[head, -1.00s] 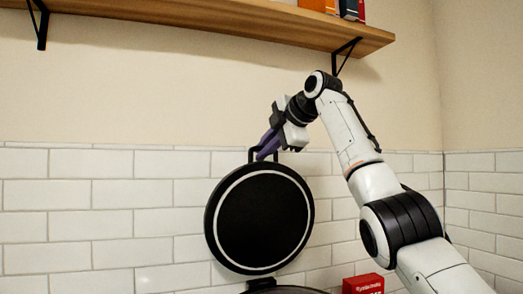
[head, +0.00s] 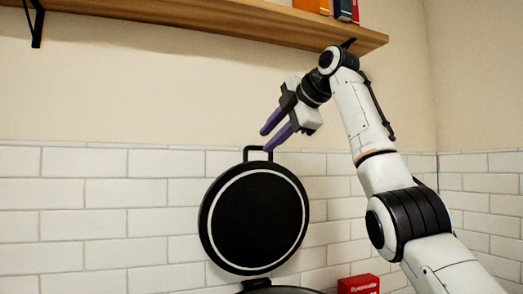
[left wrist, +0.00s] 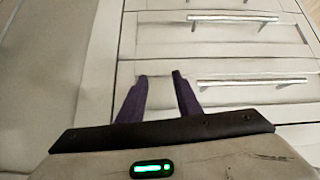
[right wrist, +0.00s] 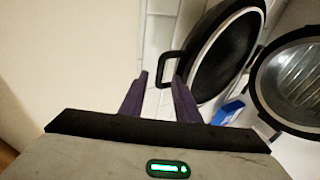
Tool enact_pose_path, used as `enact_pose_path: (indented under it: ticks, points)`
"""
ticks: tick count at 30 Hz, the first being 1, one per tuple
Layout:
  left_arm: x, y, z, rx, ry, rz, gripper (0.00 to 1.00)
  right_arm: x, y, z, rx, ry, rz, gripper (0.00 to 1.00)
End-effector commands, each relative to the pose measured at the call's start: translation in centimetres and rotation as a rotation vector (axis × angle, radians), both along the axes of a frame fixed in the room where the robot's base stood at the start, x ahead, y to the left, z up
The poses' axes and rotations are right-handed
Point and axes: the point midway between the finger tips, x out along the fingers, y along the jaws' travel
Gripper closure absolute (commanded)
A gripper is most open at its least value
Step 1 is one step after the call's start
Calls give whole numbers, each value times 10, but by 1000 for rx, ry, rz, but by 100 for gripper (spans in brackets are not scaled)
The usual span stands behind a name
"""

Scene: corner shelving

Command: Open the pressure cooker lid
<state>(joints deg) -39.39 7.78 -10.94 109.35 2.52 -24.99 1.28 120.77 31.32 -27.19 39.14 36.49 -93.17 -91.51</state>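The pressure cooker lid (head: 255,218) is black and round with a pale ring. It stands upright, tilted open, with its loop handle (head: 247,152) at the top. Only the black rim of the pot (head: 285,291) shows at the bottom edge. In the right wrist view the lid (right wrist: 215,62) stands beside the open pot (right wrist: 297,75), whose metal inside shows. My right gripper (head: 267,140) is open and empty, with its purple fingertips just above and near the handle; whether one touches it I cannot tell. My left gripper (left wrist: 160,75) is open and empty, facing drawers.
A wooden shelf (head: 230,18) with boxes runs above my right arm, close to its wrist. A red box (head: 358,285) stands right of the pot. White tiled wall (head: 125,195) lies behind the lid. Drawers with bar handles (left wrist: 250,80) are before the left gripper.

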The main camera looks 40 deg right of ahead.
Motion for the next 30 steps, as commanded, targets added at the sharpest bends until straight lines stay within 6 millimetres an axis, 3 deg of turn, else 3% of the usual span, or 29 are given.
enact_pose_path:
  ticks: [3, 9, 30]
  points:
    - [0, 0, -4, 0, 0, 0, 69, -19, 1, 10, -1, -2, -1, 71]
    - [0, 0, -5, 0, -1, 0, 69, -34, 1, 18, 0, 0, -1, 71]
    - [3, 0, -3, 0, -7, 1, 69, -36, 2, 19, 0, 1, -1, 71]
